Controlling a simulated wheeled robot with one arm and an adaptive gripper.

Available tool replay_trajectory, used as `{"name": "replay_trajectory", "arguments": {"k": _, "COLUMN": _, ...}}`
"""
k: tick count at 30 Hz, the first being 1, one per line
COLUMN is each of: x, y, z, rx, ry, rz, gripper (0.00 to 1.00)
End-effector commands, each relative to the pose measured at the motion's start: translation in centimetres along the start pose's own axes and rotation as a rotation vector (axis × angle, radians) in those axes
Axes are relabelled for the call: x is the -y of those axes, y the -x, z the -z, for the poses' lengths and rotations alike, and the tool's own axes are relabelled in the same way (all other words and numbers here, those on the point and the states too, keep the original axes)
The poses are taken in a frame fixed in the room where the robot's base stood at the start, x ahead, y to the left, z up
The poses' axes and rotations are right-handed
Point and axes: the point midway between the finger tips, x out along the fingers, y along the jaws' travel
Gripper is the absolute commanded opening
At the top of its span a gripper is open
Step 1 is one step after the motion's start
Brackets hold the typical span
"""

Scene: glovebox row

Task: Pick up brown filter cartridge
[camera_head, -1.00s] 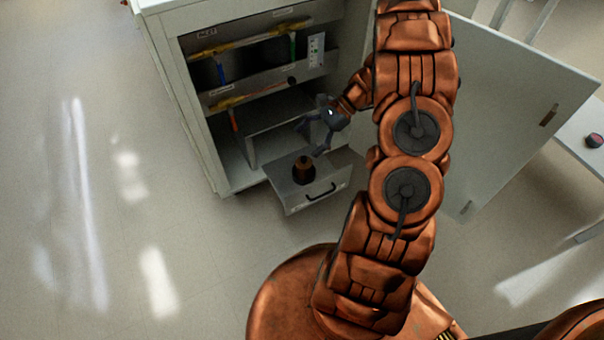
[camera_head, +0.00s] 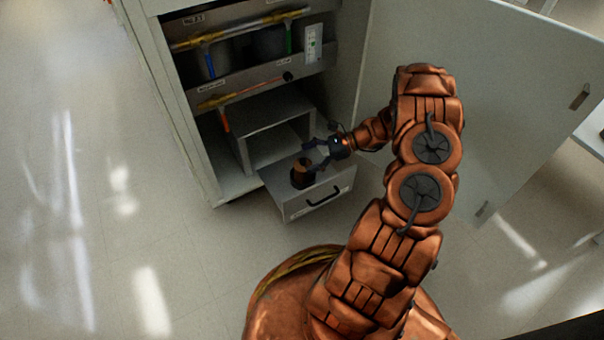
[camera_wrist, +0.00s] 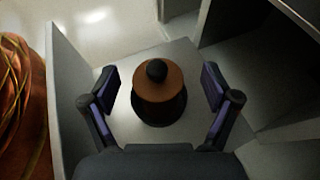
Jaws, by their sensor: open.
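The brown filter cartridge (camera_head: 301,172) stands upright in the pulled-out drawer (camera_head: 318,202). In the wrist view the cartridge (camera_wrist: 158,93) has a brown body, a dark knob on top and a dark base. My gripper (camera_head: 315,156) is at the cartridge from the right side. In the wrist view my gripper (camera_wrist: 161,88) is open, with one finger on each side of the cartridge and a visible gap on both sides. The cartridge's lower part is partly hidden by its own top in that view.
The open cabinet (camera_head: 180,110) rises behind the drawer, with pipes and a grey shelf box (camera_head: 270,110) inside. Its open door (camera_head: 480,100) stands to the right, behind my arm. The drawer's walls are close around my gripper. The floor (camera_head: 110,250) at left is clear.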

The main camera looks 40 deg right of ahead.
Motion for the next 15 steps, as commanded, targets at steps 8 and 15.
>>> {"name": "replay_trajectory", "arguments": {"k": 8, "x": -0.3, "y": -2.5, "z": 1.0, "rx": -0.001, "ry": 0.0, "rz": -0.003, "gripper": 0.87}}
{"name": "replay_trajectory", "arguments": {"k": 15, "x": -0.4, "y": -4.8, "z": 0.9, "rx": -0.001, "ry": 0.0, "rz": -0.005, "gripper": 0.87}}
